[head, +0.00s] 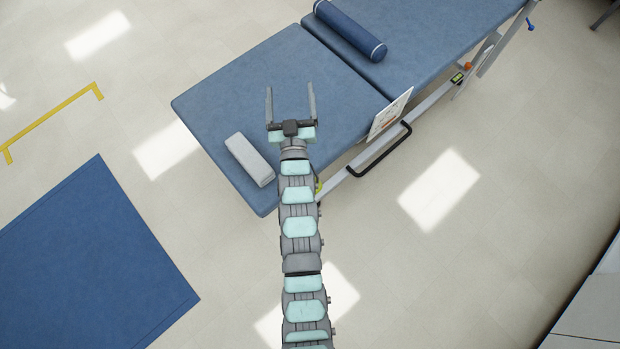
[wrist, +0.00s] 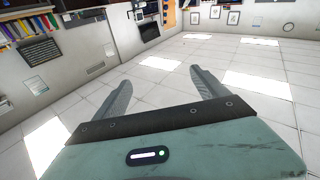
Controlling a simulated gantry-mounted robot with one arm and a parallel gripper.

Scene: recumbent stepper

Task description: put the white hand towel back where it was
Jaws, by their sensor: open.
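A white rectangular block (head: 250,159), which looks like the folded white hand towel, lies near the front corner of the blue padded treatment table (head: 225,100). My gripper (head: 291,88) is open with nothing between its fingers. In the head view it appears over the table, up and to the right of the white block and apart from it. In the wrist view my gripper (wrist: 165,88) points out over the open floor, and neither the towel nor the table shows there.
A blue bolster (head: 350,30) lies across the table's far section. A printed card (head: 390,114) and a black handle (head: 380,150) are at the table's right side. A blue mat (head: 95,260) and a yellow bar (head: 52,122) are on the floor at left.

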